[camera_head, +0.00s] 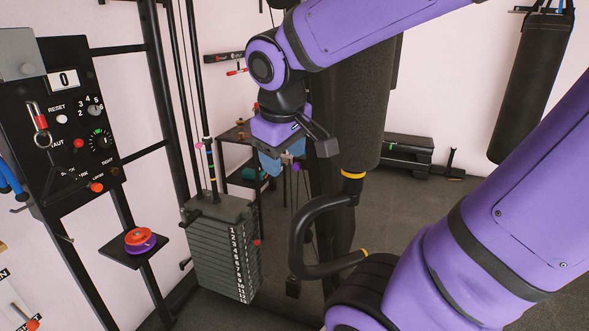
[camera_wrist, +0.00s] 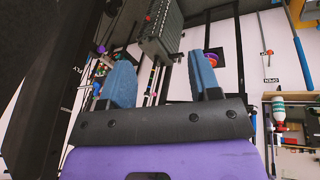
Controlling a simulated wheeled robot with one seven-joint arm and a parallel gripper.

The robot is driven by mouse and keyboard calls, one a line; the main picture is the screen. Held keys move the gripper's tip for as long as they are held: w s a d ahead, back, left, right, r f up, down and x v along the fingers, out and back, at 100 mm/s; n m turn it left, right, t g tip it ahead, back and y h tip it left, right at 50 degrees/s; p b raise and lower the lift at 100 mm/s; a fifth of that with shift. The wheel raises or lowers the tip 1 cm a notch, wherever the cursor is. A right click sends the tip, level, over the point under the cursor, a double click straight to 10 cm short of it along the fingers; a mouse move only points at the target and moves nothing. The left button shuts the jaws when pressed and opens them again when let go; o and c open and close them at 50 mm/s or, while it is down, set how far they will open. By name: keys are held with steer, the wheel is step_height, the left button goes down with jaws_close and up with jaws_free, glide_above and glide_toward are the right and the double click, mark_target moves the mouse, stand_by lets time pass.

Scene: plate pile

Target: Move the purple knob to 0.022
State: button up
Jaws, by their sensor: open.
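A small purple knob (camera_head: 296,167) shows in the head view just below and right of my gripper's blue fingers. What it is mounted on is hard to make out there, and I cannot tell whether a finger touches it. My gripper (camera_head: 283,160) points down beside the dark machine frame. In the wrist view my gripper (camera_wrist: 163,72) has its two blue fingers wide apart, with nothing held between them. Small coloured balls on thin rods show beyond the left finger, too small to sort clearly. No scale or reading for the knob can be read.
A weight stack (camera_head: 222,245) stands left of my gripper. A black control panel (camera_head: 62,115) is at far left, above a small shelf (camera_head: 118,250) bearing orange and purple discs (camera_head: 140,240). A black curved handle (camera_head: 300,240) is below my gripper. A punching bag (camera_head: 532,80) hangs right.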

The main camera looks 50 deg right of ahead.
steer(key=w+d+f+n+g+h, duration=0.3)
steer(key=w+d+f+g+h, duration=0.15)
steer(key=w+d+f, duration=0.5)
steer(key=n+t+h, duration=0.9)
steer(key=n+h, duration=0.1)
steer(key=n, duration=1)
glide_toward(296, 168)
steer(key=shift+y, duration=0.25)
steer(key=x, duration=1)
steer(key=shift+r, duration=0.25)
